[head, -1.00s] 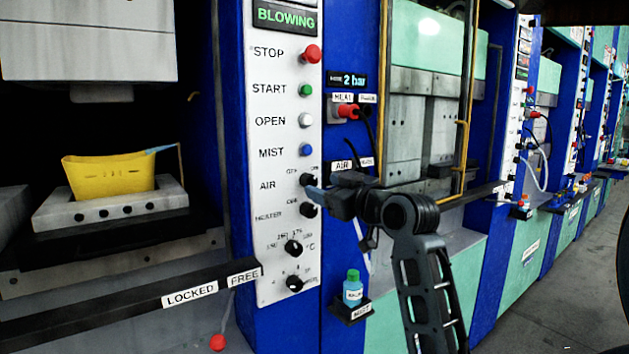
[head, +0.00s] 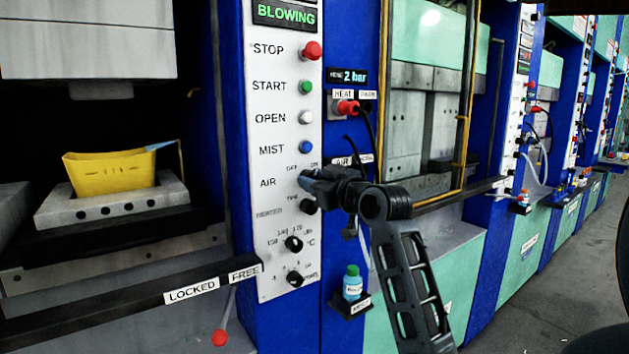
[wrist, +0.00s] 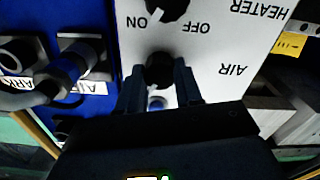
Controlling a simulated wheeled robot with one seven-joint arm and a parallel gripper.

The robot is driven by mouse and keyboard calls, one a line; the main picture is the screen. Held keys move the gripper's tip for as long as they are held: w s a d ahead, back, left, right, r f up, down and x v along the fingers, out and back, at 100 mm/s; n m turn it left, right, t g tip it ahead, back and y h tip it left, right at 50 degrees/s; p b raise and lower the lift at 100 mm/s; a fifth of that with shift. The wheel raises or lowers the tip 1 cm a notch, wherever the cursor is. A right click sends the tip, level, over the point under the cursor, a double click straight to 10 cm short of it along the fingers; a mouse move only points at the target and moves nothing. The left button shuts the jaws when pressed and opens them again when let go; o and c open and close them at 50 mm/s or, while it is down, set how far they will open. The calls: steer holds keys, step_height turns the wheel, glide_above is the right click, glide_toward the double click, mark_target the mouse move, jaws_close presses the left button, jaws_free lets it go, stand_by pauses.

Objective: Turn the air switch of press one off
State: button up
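The black AIR knob (wrist: 158,68) is on the white control panel (head: 270,225) of the nearest press, with OFF and ON marked above it. In the head view my gripper (head: 308,180) covers most of the knob. In the upside-down wrist view the two dark fingers of my gripper (wrist: 159,78) stand on either side of the knob, with narrow gaps showing. The gripper looks open around it.
The black HEATER knob (head: 308,206) is just below, and the blue MIST button (head: 306,147) just above. The red STOP button (head: 313,50) is higher up. A hose and red connector (head: 347,107) are to the right. A bottle (head: 352,283) stands on a bracket.

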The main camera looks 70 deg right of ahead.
steer(key=c, duration=0.5)
steer(key=shift+f+b, duration=0.1)
steer(key=shift+b, duration=0.35)
steer(key=shift+n+b, duration=5.25)
steer(key=shift+n, duration=0.85)
